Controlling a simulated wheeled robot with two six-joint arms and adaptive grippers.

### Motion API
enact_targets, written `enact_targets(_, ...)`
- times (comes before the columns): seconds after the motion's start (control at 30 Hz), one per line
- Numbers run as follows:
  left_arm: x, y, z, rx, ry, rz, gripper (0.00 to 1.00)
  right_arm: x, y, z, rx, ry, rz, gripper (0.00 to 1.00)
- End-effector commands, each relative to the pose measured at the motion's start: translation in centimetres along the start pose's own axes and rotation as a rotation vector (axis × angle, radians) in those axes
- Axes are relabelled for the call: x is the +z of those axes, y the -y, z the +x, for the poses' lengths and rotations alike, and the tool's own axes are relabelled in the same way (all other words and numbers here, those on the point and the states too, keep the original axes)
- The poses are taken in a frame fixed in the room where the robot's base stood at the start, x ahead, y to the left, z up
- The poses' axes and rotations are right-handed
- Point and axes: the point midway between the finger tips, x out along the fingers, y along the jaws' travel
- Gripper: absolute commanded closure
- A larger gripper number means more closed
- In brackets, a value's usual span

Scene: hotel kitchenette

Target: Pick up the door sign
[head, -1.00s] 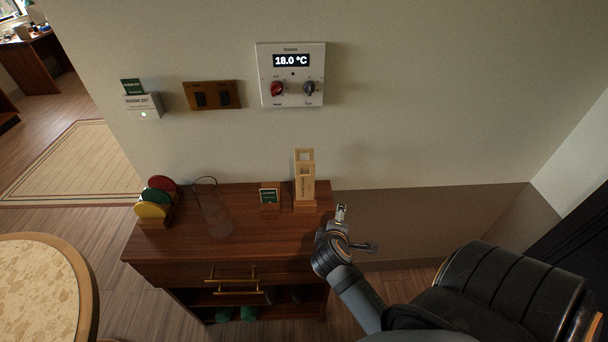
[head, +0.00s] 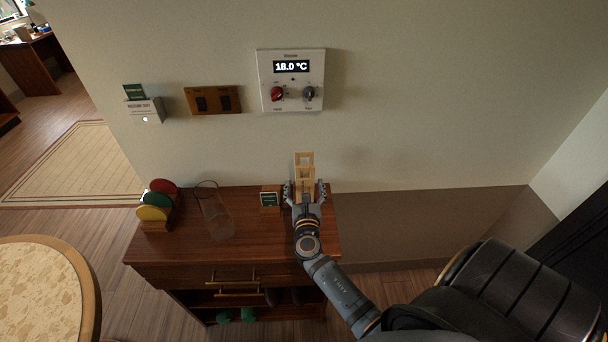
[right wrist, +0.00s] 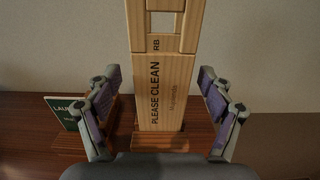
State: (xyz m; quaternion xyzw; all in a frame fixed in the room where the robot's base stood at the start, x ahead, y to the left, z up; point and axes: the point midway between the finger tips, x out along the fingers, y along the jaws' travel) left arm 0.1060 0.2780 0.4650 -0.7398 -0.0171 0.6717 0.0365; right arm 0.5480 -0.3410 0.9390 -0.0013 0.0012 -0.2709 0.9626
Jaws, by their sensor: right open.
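The door sign (head: 304,162) is a light wooden piece with cut-out openings, standing upright near the back right of the wooden cabinet top. In the right wrist view the sign (right wrist: 162,95) reads "PLEASE CLEAN" and stands in a low wooden base (right wrist: 152,143). My right gripper (head: 305,190) is open, in front of the sign. In the wrist view the fingers of my right gripper (right wrist: 163,100) are on either side of the sign, with a gap on both sides. My left gripper is not in view.
A small green card in a wooden holder (head: 269,198) stands just left of the sign. A clear glass vessel (head: 216,218) and a rack of coloured discs (head: 155,206) are farther left. The wall (head: 400,130) is close behind. The cabinet top (head: 255,240) is clear in front.

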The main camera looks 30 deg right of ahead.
Motion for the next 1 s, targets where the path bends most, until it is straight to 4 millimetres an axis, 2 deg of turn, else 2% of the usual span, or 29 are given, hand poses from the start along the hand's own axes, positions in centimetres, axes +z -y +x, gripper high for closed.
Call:
enact_targets(0.17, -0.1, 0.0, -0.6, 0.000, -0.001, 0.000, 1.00, 0.5, 0.0, 0.9, 0.000, 0.002, 0.002, 0.19)
enact_targets(0.3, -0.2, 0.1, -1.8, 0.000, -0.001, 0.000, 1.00, 1.1, 0.2, 3.4, -0.002, 0.001, 0.001, 0.19)
enact_targets(0.4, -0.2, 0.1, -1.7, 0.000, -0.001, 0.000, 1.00, 0.7, 0.2, 4.7, -0.001, 0.000, 0.002, 0.19)
enact_targets(0.7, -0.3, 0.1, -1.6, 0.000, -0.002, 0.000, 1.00, 0.5, 0.2, 5.3, -0.001, -0.001, 0.003, 0.20)
enact_targets(1.0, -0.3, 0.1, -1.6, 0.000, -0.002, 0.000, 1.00, 0.5, 0.2, 5.2, -0.001, -0.001, 0.003, 0.61)
